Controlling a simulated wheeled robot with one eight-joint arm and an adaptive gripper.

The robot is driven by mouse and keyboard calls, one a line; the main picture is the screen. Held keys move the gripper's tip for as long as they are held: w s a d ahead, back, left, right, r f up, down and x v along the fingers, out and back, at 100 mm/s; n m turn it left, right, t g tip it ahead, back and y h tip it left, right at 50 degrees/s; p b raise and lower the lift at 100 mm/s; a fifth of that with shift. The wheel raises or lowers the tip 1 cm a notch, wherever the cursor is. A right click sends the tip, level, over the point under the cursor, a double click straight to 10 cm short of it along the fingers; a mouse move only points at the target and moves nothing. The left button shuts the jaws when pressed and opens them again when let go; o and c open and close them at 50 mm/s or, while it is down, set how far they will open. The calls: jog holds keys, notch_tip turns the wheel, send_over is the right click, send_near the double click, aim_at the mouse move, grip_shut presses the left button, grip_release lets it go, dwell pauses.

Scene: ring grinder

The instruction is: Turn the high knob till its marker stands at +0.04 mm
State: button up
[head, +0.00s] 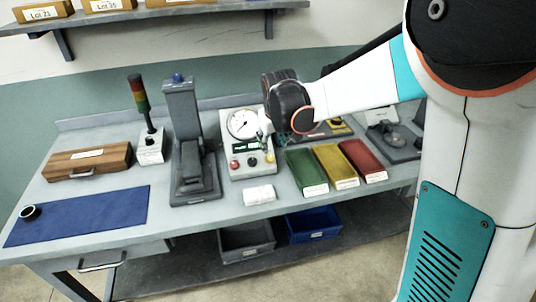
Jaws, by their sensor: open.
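The gauge unit (236,176) is a pale box on the bench with a round white dial (243,124) at its top. Below the dial is a small dark display with green on it. Along its lower front sit a red knob (234,165) and a yellow knob (270,158). Which one is the high knob, and where its marker stands, is too small to read. My gripper (265,134) is open in front of the unit's right side, beside the dial and above the yellow knob. It looks apart from the knobs. My wrist hides part of what lies behind.
Green (307,188), yellow (347,183) and red (376,176) trays stand right of the unit. A grey column stand (183,105) and a signal lamp (139,95) stand left. A white block (259,194) lies in front. A blue mat (85,215) holds a dark ring (30,212).

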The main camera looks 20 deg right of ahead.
aim_at(271, 157)
jog(key=b+x, duration=0.3)
jog(key=x, duration=0.8)
jog(key=shift+s, duration=0.1)
grip_shut()
